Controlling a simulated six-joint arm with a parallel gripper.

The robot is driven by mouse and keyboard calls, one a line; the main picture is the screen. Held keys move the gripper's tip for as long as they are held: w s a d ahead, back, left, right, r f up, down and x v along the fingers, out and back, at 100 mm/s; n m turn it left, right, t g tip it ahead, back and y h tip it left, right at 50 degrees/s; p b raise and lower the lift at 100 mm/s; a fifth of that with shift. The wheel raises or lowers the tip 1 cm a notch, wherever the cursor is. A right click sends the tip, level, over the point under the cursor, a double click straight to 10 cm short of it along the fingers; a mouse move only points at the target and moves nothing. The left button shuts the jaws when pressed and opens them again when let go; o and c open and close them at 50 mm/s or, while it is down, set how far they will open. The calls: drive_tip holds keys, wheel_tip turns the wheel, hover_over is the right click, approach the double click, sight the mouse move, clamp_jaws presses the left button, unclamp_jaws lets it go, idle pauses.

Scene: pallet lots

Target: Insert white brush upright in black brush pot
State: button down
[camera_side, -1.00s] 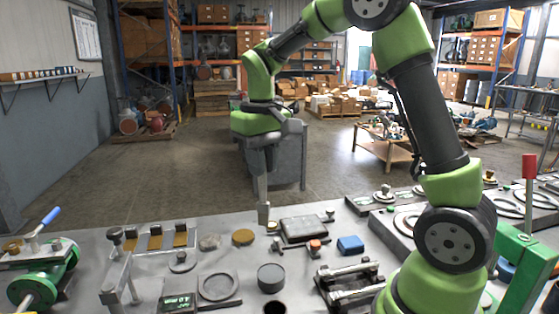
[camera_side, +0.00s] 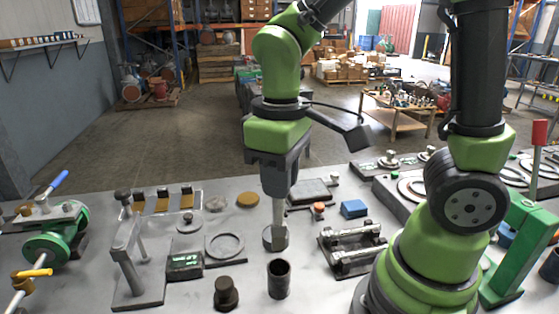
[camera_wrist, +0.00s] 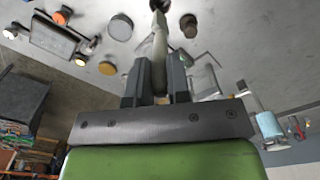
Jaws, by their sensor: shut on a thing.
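The white brush (camera_side: 279,222) hangs roughly upright below my gripper (camera_side: 278,196) in the side view. My gripper is shut on it. In the wrist view the pale brush (camera_wrist: 159,45) runs out from between the two fingers of my gripper (camera_wrist: 158,70). The black brush pot (camera_side: 280,280) stands upright on the bench with its open mouth up. In the side view the brush's lower end shows above and behind the pot's mouth, apart from it. I cannot tell the pot for sure in the wrist view.
A dark knobbed piece (camera_side: 227,294) stands left of the pot. A grey round block (camera_side: 268,238) is behind the brush's lower end. A metal rack (camera_side: 352,248) stands to the right, and a small display box (camera_side: 185,264) and a flat ring (camera_side: 224,246) to the left.

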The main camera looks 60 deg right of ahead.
sight(280, 225)
drive_tip(key=shift+f, duration=4.05)
drive_tip(key=c, duration=1)
unclamp_jaws()
wheel_tip(280, 225, up, 10)
